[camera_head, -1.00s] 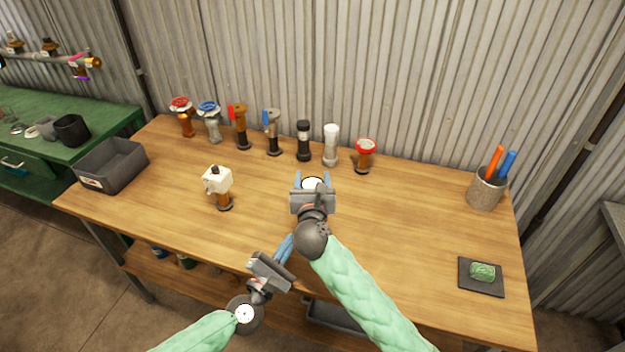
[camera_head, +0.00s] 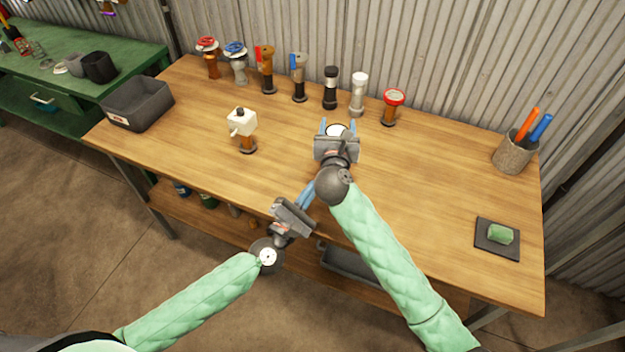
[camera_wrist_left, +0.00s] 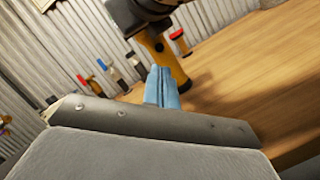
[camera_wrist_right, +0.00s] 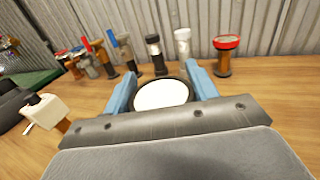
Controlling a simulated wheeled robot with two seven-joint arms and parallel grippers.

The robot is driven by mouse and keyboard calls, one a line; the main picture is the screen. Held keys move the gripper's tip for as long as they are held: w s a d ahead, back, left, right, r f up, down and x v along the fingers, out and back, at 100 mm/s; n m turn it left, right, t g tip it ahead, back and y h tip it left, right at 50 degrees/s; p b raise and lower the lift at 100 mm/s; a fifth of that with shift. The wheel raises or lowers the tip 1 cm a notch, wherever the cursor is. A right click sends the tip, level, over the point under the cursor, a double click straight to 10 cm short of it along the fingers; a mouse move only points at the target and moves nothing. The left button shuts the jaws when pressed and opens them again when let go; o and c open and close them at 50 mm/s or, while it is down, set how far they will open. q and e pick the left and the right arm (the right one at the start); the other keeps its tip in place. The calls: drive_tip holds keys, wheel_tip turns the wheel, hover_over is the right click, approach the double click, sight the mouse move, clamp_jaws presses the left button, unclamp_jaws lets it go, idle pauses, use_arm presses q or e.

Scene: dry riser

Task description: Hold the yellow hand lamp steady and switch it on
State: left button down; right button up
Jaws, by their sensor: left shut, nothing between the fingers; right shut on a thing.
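The yellow hand lamp (camera_wrist_left: 168,62) shows in the left wrist view, with a yellow grip and a dark head. Its round white face with a dark rim (camera_wrist_right: 160,94) sits between the blue fingers of my right gripper (camera_wrist_right: 157,82) in the right wrist view. In the head view my right gripper (camera_head: 338,126) is shut on the lamp over the bench middle, and mostly hides it. My left gripper (camera_head: 310,191) is shut and empty near the bench's front edge. In the left wrist view its fingertips (camera_wrist_left: 163,74) overlap the lamp's grip; I cannot tell whether they touch. The switch is not clear.
Several valve-like fittings (camera_head: 299,78) stand along the back of the wooden bench (camera_head: 430,180). A white-topped fitting (camera_head: 242,125) stands to the left. A grey bin (camera_head: 137,103), a pen cup (camera_head: 512,153) and a dark pad with a green block (camera_head: 499,234) lie further out.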

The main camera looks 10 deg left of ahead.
use_arm(q)
drive_tip(key=shift+w, duration=0.1)
drive_tip(key=shift+x, duration=2.9)
drive_tip(key=shift+x, duration=0.9)
drive_tip(key=shift+a+f, duration=0.1)
drive_tip(key=shift+a, duration=0.05)
drive_tip(key=shift+v, duration=3)
drive_tip(key=s+r+m+g+h, duration=0.3)
drive_tip(key=m+g, duration=0.5)
drive_tip(key=g, duration=0.2)
drive_tip(key=w+d, duration=0.2)
drive_tip(key=w, duration=0.6)
drive_tip(key=shift+d, duration=0.4)
